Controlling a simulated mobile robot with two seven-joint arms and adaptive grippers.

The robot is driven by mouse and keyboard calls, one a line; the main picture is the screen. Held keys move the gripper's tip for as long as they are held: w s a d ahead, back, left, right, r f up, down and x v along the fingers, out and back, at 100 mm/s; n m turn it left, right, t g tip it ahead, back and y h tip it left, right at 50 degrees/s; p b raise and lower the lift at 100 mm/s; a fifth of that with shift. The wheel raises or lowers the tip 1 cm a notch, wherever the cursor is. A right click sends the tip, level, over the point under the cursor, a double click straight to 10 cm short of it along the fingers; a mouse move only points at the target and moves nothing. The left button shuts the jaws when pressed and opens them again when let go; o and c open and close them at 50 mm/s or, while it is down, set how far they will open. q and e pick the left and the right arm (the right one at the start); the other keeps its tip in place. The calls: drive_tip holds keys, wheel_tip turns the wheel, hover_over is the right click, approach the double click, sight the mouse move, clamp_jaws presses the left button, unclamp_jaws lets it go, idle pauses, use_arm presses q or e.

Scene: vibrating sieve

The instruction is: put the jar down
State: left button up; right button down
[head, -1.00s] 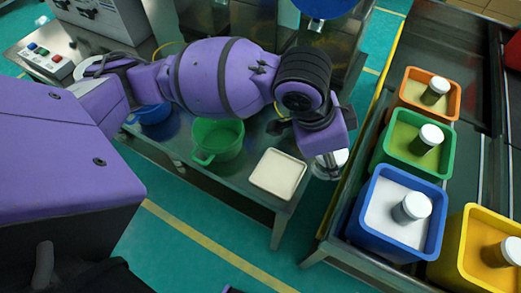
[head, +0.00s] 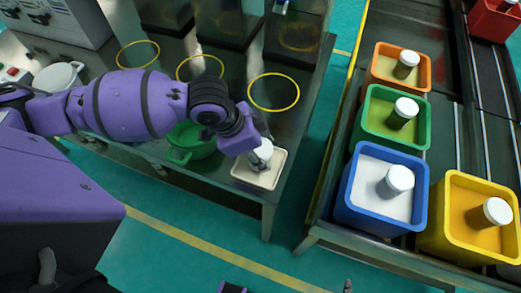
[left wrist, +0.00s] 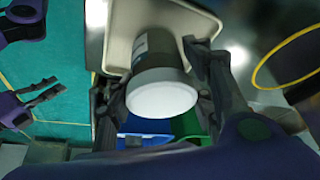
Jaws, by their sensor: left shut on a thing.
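My left gripper (head: 254,150) is shut on a jar with a white lid and a grey body. In the head view the jar (head: 262,154) is over the cream square tray (head: 240,172) at the table's front right corner. In the left wrist view the jar's white lid (left wrist: 161,93) sits between the two dark fingers, with the tray (left wrist: 197,22) behind it. I cannot tell whether the jar's base touches the tray. My right gripper (left wrist: 38,97) shows at the left of the wrist view, apart from the jar; its jaw opening is unclear.
A green pot (head: 190,150) stands left of the tray. Several yellow rings (head: 273,92) mark the table behind. Across a gap, orange (head: 377,72), green (head: 368,105), blue (head: 352,190) and yellow (head: 450,185) bins each hold a white-lidded jar. A red bin (head: 490,22) stands farther back.

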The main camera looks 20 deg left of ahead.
drive_tip(key=shift+w, duration=0.15)
use_arm(q)
drive_tip(key=shift+f, duration=0.1)
use_arm(e)
drive_tip(key=shift+w+r, duration=0.15)
drive_tip(key=shift+w, duration=0.05)
use_arm(q)
drive_tip(key=o, duration=1.2)
drive_tip(key=p+v, duration=0.1)
drive_tip(key=v, duration=1.1)
drive_tip(key=shift+p, duration=0.35)
use_arm(e)
drive_tip(key=shift+r, duration=0.8)
